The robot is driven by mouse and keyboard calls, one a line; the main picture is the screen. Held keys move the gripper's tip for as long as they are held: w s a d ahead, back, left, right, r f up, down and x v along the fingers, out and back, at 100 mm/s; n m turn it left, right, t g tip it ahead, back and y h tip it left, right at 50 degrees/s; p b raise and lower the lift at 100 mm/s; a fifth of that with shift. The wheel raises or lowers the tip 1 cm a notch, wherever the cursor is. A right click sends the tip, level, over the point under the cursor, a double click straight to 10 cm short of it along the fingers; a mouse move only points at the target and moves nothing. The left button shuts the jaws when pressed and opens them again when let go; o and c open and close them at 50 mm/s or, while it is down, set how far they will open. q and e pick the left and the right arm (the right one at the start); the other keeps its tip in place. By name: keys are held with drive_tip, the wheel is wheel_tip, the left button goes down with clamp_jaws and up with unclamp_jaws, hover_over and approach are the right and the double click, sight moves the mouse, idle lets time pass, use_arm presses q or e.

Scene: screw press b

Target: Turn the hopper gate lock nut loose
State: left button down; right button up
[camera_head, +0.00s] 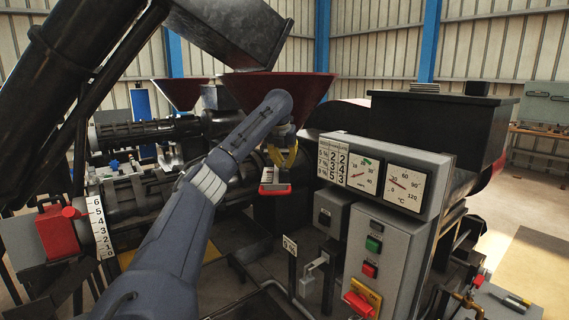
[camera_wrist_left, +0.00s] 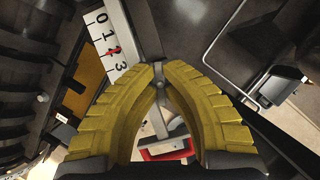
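The hopper (camera_head: 275,95) is a dark red funnel in the middle of the head view. My left arm reaches up to just below it. My left gripper (camera_head: 285,157) has yellow fingers pointing down under the hopper. In the left wrist view the fingertips (camera_wrist_left: 159,72) come close together, with a small grey metal piece, apparently the lock nut (camera_wrist_left: 157,89), between them. The nut is hidden in the head view. A white scale with black numbers (camera_wrist_left: 108,42) and a red pointer lies beside the fingertips. A red handle (camera_head: 275,189) shows below the gripper. My right gripper is out of view.
A grey control box (camera_head: 388,255) with buttons and a gauge panel (camera_head: 385,178) stand right of my arm. A dark tank (camera_head: 440,125) is behind them. A black barrel (camera_head: 145,195) lies left of my forearm, with a red block (camera_head: 57,232) and a numbered scale (camera_head: 100,225).

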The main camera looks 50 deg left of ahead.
use_arm(q)
drive_tip(key=n+g+y, duration=0.1)
drive_tip(key=n, duration=0.2)
drive_tip(key=shift+n, duration=0.4)
drive_tip(key=n+g, duration=0.1)
drive_tip(key=n, duration=0.3)
drive_tip(key=shift+n+g+y, duration=0.3)
drive_tip(key=shift+g, duration=0.1)
drive_tip(key=n+g, duration=0.1)
drive_tip(key=n, duration=0.3)
drive_tip(key=shift+n+g, duration=0.3)
drive_tip(key=shift+g, duration=0.1)
drive_tip(key=shift+n+g, duration=0.5)
drive_tip(key=shift+n, duration=0.8)
drive_tip(key=shift+s+f+n, duration=0.1)
drive_tip(key=shift+n, duration=0.6)
drive_tip(key=shift+g, duration=0.3)
drive_tip(key=c, duration=1.5)
unclamp_jaws()
